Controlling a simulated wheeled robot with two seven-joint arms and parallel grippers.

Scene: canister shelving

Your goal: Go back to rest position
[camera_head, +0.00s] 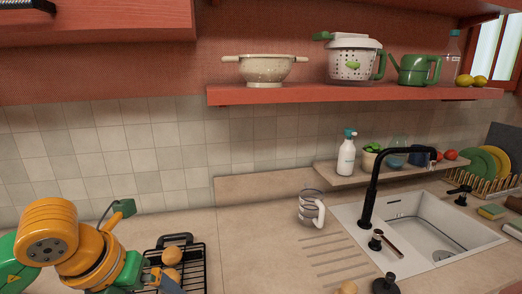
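My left arm comes in from the lower left, with an orange and green wrist. My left gripper (160,282) is low at the bottom edge, over or beside a black wire rack (192,245) on the counter. Its fingers are mostly hidden or cut off, so I cannot tell whether they are open or shut. My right gripper is not in view. A white speckled canister with a green-handled lid (352,62) stands upright on the red shelf (300,95), apart from my arm.
A cream colander (265,70) and a green watering can (413,70) are on the shelf. Round brown items (172,255) lie on the rack. The middle counter (250,240) is clear.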

